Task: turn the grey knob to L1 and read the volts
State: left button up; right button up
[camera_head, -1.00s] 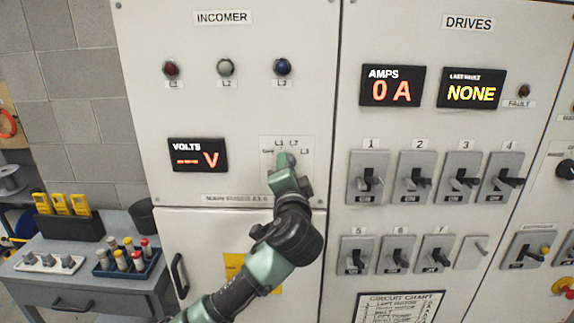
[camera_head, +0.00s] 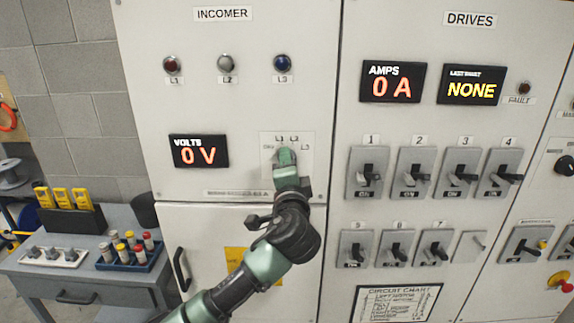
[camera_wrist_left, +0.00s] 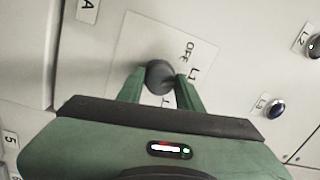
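The grey knob (camera_wrist_left: 160,76) sits on a pale selector plate (camera_wrist_left: 125,62) with OFF and L1 marks in the left wrist view. My left gripper (camera_wrist_left: 161,78) has one green finger on each side of the knob and appears closed on it. In the head view my left gripper (camera_head: 285,158) covers the knob on the selector plate (camera_head: 306,143), marked L1, L2 and L3. The knob's pointer is hidden, so I cannot tell its setting directly. The volts display (camera_head: 199,151) reads 0 V. My right gripper is not in view.
Red, white and blue lamps (camera_head: 227,63) sit above the plate. To the right are the amps display (camera_head: 393,82), reading 0 A, and several breaker switches (camera_head: 368,173). A bench (camera_head: 95,290) with trays stands at lower left.

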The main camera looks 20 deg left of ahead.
pick_arm(q)
jog(key=shift+o, duration=1.2)
jog(key=shift+f, duration=0.15)
jog(key=shift+f, duration=0.1)
jog(key=b+v, duration=0.3)
jog(key=v, duration=0.4)
jog(key=shift+s+d, duration=0.2)
jog(key=shift+s, duration=0.1)
